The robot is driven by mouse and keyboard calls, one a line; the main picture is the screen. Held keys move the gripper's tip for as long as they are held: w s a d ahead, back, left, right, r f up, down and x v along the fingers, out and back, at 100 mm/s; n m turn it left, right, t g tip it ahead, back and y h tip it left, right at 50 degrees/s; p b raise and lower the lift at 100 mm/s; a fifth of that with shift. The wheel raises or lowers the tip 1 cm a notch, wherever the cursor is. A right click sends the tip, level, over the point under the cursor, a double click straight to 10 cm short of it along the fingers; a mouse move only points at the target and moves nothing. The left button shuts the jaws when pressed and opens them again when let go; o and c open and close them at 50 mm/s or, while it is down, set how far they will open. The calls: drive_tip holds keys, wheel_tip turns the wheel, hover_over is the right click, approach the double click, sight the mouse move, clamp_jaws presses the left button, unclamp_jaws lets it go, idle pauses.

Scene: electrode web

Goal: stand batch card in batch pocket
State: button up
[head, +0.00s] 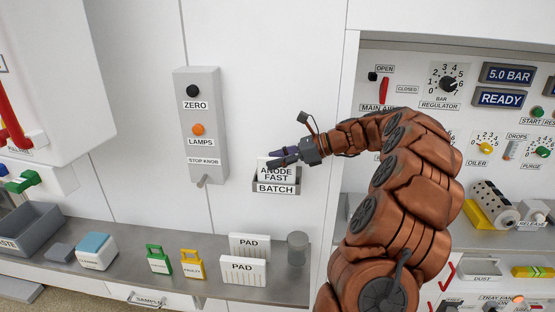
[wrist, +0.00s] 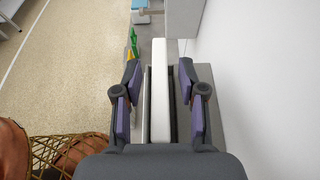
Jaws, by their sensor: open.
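The white batch card (head: 277,174), lettered ANODE FAST, stands upright in the grey batch pocket (head: 276,189) on the white wall. The pocket's lip covers the card's lower part. My gripper (head: 272,158) is at the card's top edge, reaching in from the right. In the wrist view the card (wrist: 160,85) shows as a pale strip between the two fingers, with gaps on both sides. The gripper (wrist: 159,72) is open there. The grey pocket (wrist: 209,85) lies around the card below the fingers.
A grey switch box (head: 202,125) with a protruding stop knob is left of the pocket. Below is a shelf (head: 205,277) with PAD boxes (head: 243,270), a grey cup (head: 297,248) and green and yellow tags. A control panel (head: 480,95) is at right, behind my arm.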

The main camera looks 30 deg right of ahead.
drive_tip(key=shift+r, duration=0.1)
drive_tip(key=b+v, duration=0.2)
drive_tip(key=v, duration=1)
drive_tip(key=s+a+f+n+g, duration=0.2)
drive_tip(key=a+n+g, duration=0.55)
drive_tip(key=a, duration=1.65)
drive_tip(key=s+a+f+n+g+h, duration=0.2)
drive_tip(key=s+a+f+n+h, duration=0.15)
drive_tip(key=s+a+n, duration=0.55)
drive_tip(key=s+f+n+h, duration=0.3)
drive_tip(key=s+f+n, duration=0.2)
drive_tip(key=s, duration=0.5)
drive_tip(key=s+f+n+g+h, duration=0.1)
drive_tip(key=s+f+n+h, duration=0.2)
drive_tip(key=s+f, duration=0.3)
drive_tip(key=s+n, duration=0.1)
drive_tip(key=s, duration=0.2)
drive_tip(key=shift+s+d+f+n+h, duration=0.2)
drive_tip(key=shift+s+d+n+h, duration=0.1)
drive_tip(key=shift+s+n+h, duration=0.1)
